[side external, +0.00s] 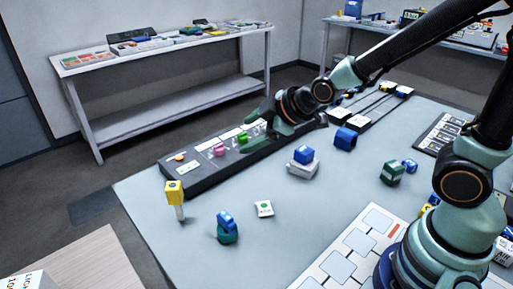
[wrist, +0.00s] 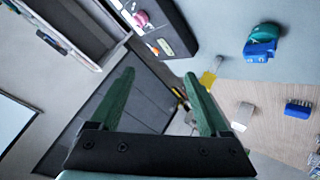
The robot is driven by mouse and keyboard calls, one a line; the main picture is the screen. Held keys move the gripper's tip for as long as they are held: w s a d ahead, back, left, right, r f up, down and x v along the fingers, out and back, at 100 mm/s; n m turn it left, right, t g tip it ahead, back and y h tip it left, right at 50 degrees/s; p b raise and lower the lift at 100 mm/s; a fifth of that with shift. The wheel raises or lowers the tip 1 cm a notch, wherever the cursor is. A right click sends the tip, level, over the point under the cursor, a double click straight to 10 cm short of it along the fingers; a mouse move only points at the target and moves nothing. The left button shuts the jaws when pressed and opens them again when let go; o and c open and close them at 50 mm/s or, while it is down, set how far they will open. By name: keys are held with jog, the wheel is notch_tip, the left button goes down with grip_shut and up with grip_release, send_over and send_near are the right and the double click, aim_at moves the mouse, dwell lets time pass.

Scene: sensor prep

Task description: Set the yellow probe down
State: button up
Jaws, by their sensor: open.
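The yellow probe (side external: 174,193) stands upright near the left edge of the table, its yellow block head on top of a pale shaft. In the wrist view a small yellow part of it (wrist: 207,79) shows beside the right finger, partly hidden. My gripper (side external: 258,127) is above the dark rack, up and to the right of the probe and clearly apart from it. In the wrist view my gripper (wrist: 158,74) has its two green fingers spread with nothing between them.
A dark rack (side external: 203,182) with pink and green pieces lies along the far edge.

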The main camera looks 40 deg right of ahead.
jog(key=s+d+r+m+g+h, duration=0.1)
jog(key=s+d+r+m+g, duration=0.1)
jog(key=s+d+r+m, duration=0.1)
jog(key=s+d+r+m+g, duration=0.1)
jog(key=s+d+r+m, duration=0.2)
jog(key=s+m, duration=0.4)
jog(key=s+d, duration=0.1)
jog(key=s, duration=0.2)
jog(key=shift+d+g+h, duration=0.4)
jog(key=shift+r, duration=0.1)
